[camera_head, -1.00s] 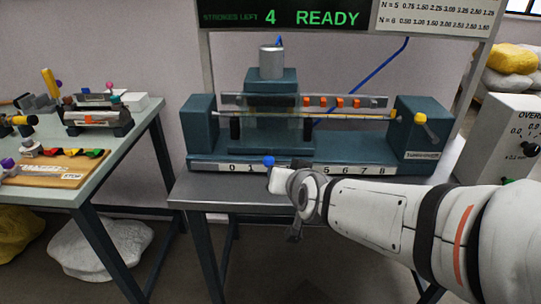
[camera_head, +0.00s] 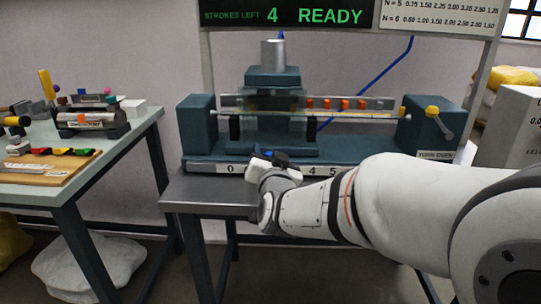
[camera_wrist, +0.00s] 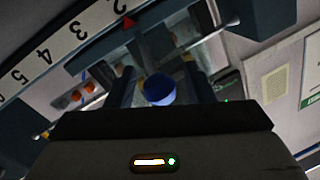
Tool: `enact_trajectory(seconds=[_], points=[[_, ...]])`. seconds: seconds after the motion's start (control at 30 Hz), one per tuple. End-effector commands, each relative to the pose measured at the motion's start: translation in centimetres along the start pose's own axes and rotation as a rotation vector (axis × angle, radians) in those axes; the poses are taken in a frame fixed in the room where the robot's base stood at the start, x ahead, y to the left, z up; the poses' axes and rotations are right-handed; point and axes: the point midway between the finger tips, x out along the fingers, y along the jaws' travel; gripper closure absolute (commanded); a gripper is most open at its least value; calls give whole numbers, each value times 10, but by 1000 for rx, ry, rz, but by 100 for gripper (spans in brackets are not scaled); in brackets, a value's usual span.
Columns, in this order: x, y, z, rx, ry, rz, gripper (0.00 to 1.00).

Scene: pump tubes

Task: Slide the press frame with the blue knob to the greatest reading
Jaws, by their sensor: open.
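The press frame (camera_head: 272,77) is a teal block with a silver cylinder on top and a clear front plate, standing left of centre on the teal bench machine. The blue knob (camera_wrist: 160,89) shows in the wrist view, apparently between the two dark fingers of my gripper (camera_wrist: 160,88); whether they touch it is unclear. My gripper is open. The number scale (camera_head: 320,172) runs along the front. In the wrist view a red pointer (camera_wrist: 129,22) is close to the 2.
A display (camera_head: 290,15) above reads 4 strokes left and READY. A yellow-knobbed lever (camera_head: 438,122) is at the machine's right end. A side table (camera_head: 110,170) with tools stands left. My arm covers the right part of the scale.

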Motion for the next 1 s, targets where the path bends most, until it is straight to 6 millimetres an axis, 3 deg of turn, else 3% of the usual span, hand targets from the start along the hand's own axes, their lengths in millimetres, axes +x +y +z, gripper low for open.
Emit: enact_trajectory(seconds=[0.37, 1.0], points=[[9, 0, 0, -1, -1, 0, 52], [9, 0, 0, -2, -1, -2, 100]])
